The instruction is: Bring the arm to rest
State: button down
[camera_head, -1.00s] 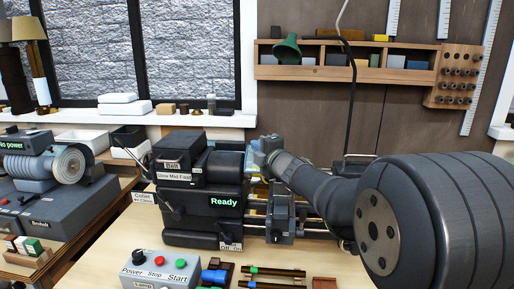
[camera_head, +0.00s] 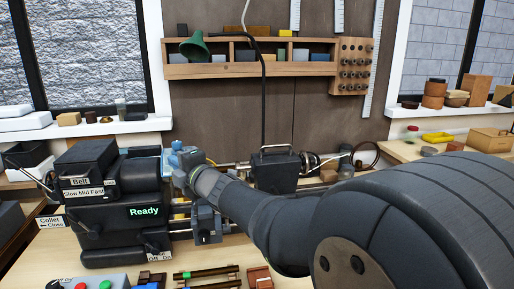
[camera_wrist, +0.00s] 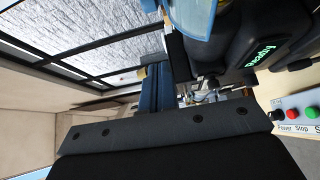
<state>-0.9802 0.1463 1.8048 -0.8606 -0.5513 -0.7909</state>
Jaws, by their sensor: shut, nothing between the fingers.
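My arm reaches in from the lower right in the head view. Its light blue end, my gripper (camera_head: 180,160), is just right of the upper part of a dark machine (camera_head: 105,235) whose display reads "Ready". The gripper looks shut and empty; its fingertips are small and partly hidden there, so I cannot tell whether it touches the machine. In the wrist view, a light blue part shows at the top edge, and the machine (camera_wrist: 240,50) with its "Ready" display is close by at the upper right.
A button box (camera_head: 95,284) stands at the front left. Rods on dark holders (camera_head: 207,278) lie on the bench front. A dark box with a handle (camera_head: 277,172) stands behind my arm. A wall shelf (camera_head: 215,70) carries a green shade (camera_head: 194,47). A side bench (camera_head: 440,150) is at the right.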

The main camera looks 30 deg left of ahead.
aim_at(174, 149)
jog(key=a, duration=0.3)
jog(key=w+a, duration=0.1)
jog(key=a, duration=0.2)
jog(key=w+a, duration=0.1)
jog(key=a, duration=0.2)
jog(key=shift+a, duration=0.1)
jog(key=shift+w+d, duration=0.15)
jog(key=shift+w, duration=0.4)
jog(key=shift+w+d, duration=0.15)
jog(key=shift+w, duration=0.4)
jog(key=shift+w+d, duration=0.4)
jog(key=shift+w, duration=0.35)
